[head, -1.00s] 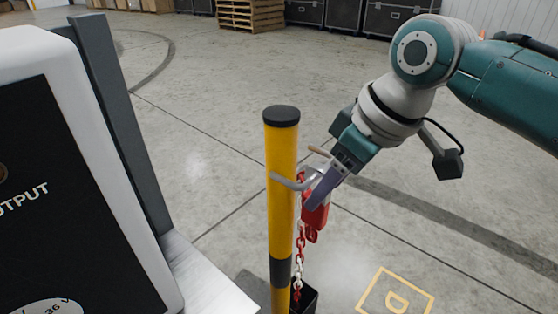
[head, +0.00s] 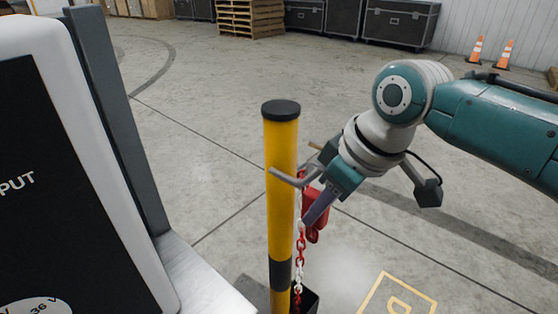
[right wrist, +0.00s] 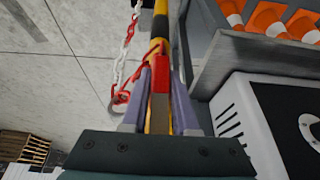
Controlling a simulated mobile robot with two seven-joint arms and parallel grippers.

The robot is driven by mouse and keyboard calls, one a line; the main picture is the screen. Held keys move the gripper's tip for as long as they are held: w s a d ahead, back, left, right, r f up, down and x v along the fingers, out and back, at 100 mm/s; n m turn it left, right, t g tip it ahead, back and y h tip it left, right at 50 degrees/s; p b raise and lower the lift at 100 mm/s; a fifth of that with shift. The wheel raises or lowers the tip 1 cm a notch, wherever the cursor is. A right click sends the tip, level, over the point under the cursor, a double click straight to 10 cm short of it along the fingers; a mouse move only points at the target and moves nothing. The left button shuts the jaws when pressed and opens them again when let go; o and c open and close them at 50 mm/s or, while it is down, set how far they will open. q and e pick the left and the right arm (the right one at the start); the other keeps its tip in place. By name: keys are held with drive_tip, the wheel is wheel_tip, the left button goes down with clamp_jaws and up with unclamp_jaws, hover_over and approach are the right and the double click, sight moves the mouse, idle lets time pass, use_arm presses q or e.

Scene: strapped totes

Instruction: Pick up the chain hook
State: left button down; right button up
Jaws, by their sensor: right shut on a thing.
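The chain hook (head: 317,224) is a red piece beside the yellow post (head: 281,150) in the head view. My right gripper (head: 312,212) is at the hook, its purple fingers partly covering it. In the right wrist view the right gripper (right wrist: 161,100) is shut on the red hook body (right wrist: 160,86), one finger on each side. A red-and-white chain (head: 299,256) hangs along the post below the hook. It also shows in the right wrist view (right wrist: 121,62). My left gripper is in neither view.
A grey peg (head: 290,180) sticks out from the post close to my right gripper. A black box (head: 309,300) sits at the post's foot. A large white-and-black unit (head: 70,170) stands at the left. Orange cones (head: 476,50) stand far back right. Open floor lies behind.

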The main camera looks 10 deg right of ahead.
clamp_jaws()
drive_tip(key=shift+r, duration=0.1)
